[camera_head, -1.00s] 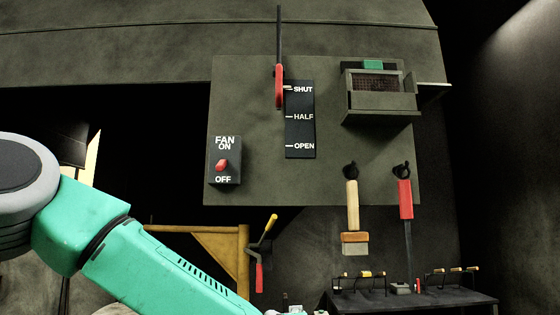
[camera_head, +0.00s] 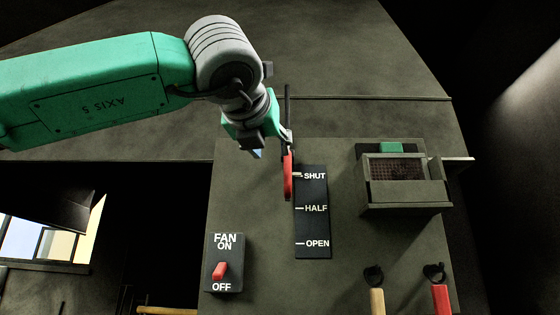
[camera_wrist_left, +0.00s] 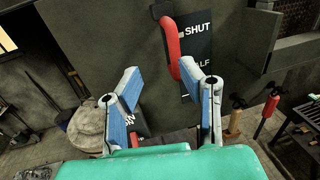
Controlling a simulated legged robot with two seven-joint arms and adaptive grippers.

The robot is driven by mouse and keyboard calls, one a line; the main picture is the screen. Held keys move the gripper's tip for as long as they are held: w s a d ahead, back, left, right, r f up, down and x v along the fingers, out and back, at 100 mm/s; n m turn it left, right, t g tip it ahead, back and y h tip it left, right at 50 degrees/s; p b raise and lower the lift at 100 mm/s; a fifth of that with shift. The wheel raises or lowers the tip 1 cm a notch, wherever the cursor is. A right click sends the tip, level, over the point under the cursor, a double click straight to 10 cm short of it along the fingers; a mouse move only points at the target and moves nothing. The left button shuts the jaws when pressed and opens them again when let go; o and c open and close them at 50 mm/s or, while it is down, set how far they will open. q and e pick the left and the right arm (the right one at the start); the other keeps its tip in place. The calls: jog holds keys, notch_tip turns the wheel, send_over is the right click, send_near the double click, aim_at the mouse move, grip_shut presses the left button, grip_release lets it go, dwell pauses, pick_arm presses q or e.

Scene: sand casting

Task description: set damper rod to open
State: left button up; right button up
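The damper rod is a thin dark rod with a red handle (camera_head: 287,176), and it hangs on the dark panel. Its handle is level with SHUT on the black scale plate (camera_head: 313,225), which reads SHUT, HALF, OPEN downward. My left gripper (camera_head: 270,143) is just above and left of the red handle and partly covers the rod there. In the left wrist view my left gripper (camera_wrist_left: 163,72) is open with blue finger pads apart and nothing between them. The red handle (camera_wrist_left: 172,45) shows ahead, near the right finger; contact cannot be told. My right gripper is not in view.
A fan switch box (camera_head: 224,263) with a red toggle is at the panel's lower left. A boxed unit with a mesh window (camera_head: 402,180) sticks out at the right. Two handled tools hang below it. The panel between scale and boxed unit is clear.

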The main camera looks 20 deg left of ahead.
aim_at(288, 163)
pick_arm(q)
jog(key=w+d+p, duration=0.1)
jog(key=w, duration=0.4)
jog(key=w+d+p, duration=0.1)
jog(key=w, duration=0.1)
jog(key=shift+w+d+r+p, duration=0.25)
jog(key=shift+w+d+p, duration=0.05)
jog(key=shift+w, duration=0.05)
jog(key=shift+w+a+f, duration=0.15)
jog(key=shift+w+a, duration=0.1)
jog(key=shift+a, duration=0.9)
jog(key=shift+a+f, duration=0.1)
jog(key=shift+a, duration=0.05)
jog(key=c, duration=0.6)
jog(key=shift+w+d, duration=0.2)
jog(key=shift+d, duration=0.15)
grip_shut()
jog(key=shift+s+d, duration=0.15)
jog(key=shift+d, duration=0.3)
jog(key=shift+a+f, duration=0.1)
jog(key=shift+f, duration=0.05)
notch_tip(288, 163, down, 14)
jog(key=b, duration=1.4)
jog(key=shift+f, duration=0.35)
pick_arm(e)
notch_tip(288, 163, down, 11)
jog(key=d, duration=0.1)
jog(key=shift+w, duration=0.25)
